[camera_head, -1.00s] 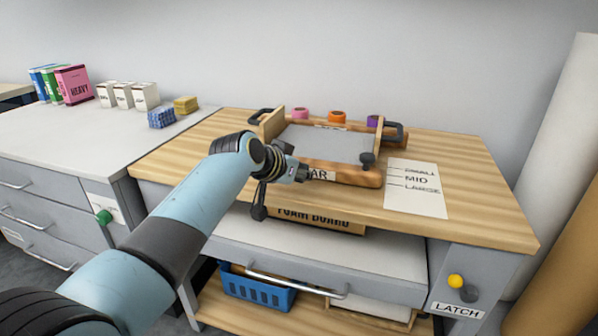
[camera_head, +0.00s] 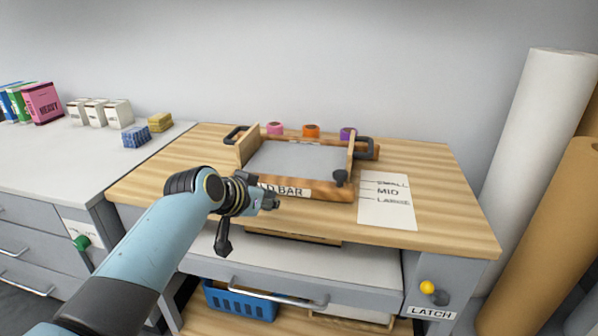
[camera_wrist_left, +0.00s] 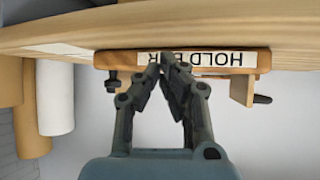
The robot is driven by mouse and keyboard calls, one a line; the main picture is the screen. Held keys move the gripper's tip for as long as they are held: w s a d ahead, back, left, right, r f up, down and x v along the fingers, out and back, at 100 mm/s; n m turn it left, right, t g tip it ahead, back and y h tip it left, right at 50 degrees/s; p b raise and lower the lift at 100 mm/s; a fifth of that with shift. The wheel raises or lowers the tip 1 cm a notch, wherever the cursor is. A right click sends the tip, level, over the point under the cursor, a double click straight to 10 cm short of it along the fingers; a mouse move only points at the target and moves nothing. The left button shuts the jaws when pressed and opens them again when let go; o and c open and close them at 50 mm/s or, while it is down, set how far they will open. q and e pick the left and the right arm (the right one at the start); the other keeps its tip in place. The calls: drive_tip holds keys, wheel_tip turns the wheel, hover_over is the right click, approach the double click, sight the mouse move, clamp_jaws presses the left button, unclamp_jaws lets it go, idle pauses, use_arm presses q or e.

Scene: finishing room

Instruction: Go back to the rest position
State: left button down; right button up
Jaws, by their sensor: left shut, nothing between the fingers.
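My left gripper (camera_head: 268,200) is in front of the wooden press with the HOLD BAR label (camera_head: 285,190), near the front edge of the wooden worktop (camera_head: 430,220). It is shut and empty. In the left wrist view the two dark fingers (camera_wrist_left: 165,62) meet at their tips, with the hold bar label (camera_wrist_left: 215,59) behind them. I cannot tell from these views how far the fingertips are from the bar. My right gripper is not in view.
A size card (camera_head: 386,212) lies right of the press. A drawer (camera_head: 310,275) sits under the worktop, with a blue basket (camera_head: 240,301) below. Tall rolls (camera_head: 530,140) stand at the right. Boxes (camera_head: 115,113) stand on the left counter.

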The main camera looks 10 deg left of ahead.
use_arm(q)
drive_tip(key=s+a+f+g+y, duration=0.1)
drive_tip(key=s+a+f+g, duration=0.15)
drive_tip(key=s, duration=0.55)
drive_tip(key=s+a+f+g+y, duration=0.1)
drive_tip(key=s+a, duration=0.2)
drive_tip(key=s, duration=0.6)
drive_tip(key=s+a+r+n+g+y, duration=0.1)
drive_tip(key=s+a+r+g, duration=0.15)
drive_tip(key=s, duration=0.85)
drive_tip(key=s+a+r+n+g+y, duration=0.1)
drive_tip(key=s+a+r+n, duration=0.15)
drive_tip(key=s, duration=0.85)
wheel_tip(320, 180, down, 24)
drive_tip(key=s+a+g, duration=0.1)
drive_tip(key=a, duration=0.1)
drive_tip(key=s+a+f+g, duration=0.1)
drive_tip(key=s+f, duration=1.7)
drive_tip(key=s, duration=0.1)
drive_tip(key=shift+a+f+b, duration=0.25)
drive_tip(key=shift+f+b, duration=0.05)
drive_tip(key=shift+b, duration=0.1)
drive_tip(key=shift+s, duration=0.1)
